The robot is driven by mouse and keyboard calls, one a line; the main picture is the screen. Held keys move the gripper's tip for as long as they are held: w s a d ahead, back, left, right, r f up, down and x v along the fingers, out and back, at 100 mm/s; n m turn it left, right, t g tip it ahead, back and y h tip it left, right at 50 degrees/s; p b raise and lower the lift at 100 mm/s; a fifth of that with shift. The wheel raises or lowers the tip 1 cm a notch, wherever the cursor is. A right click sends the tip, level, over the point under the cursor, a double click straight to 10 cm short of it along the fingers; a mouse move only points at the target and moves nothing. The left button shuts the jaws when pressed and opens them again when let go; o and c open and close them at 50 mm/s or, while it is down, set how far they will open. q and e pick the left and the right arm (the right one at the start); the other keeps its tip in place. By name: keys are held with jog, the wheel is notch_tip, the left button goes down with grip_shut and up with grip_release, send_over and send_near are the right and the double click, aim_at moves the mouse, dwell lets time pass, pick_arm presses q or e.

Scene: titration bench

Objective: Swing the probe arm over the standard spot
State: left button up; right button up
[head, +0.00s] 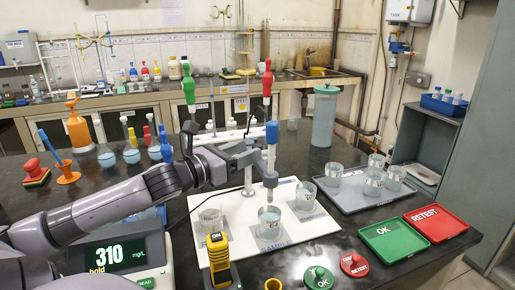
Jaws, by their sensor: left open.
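The probe (270,165), with a blue cap and a grey body, hangs upright from the probe arm on a thin stand (248,182). Its tip is above and just behind the middle beaker (269,224) on the white board (300,232). A label like "SAMPLE" shows in front of that beaker. Another beaker (210,222) stands at the board's left, its label partly hidden, and a third (306,196) at the back right. I cannot read which spot is the standard one. My left gripper (257,154) is open beside the probe and stand; contact is unclear. My right gripper is not in view.
A yellow meter (220,260) stands at the board's front left, beside a display (112,256) reading 310. A grey tray (350,196) with several beakers, a green OK tray (394,239) and a red RETEST tray (435,222) lie right. Tall red- and green-topped items stand behind the probe.

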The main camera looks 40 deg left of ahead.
aim_at(257, 145)
pick_arm(q)
jog(key=shift+w+d, duration=0.15)
jog(key=shift+w, duration=2.1)
grip_shut()
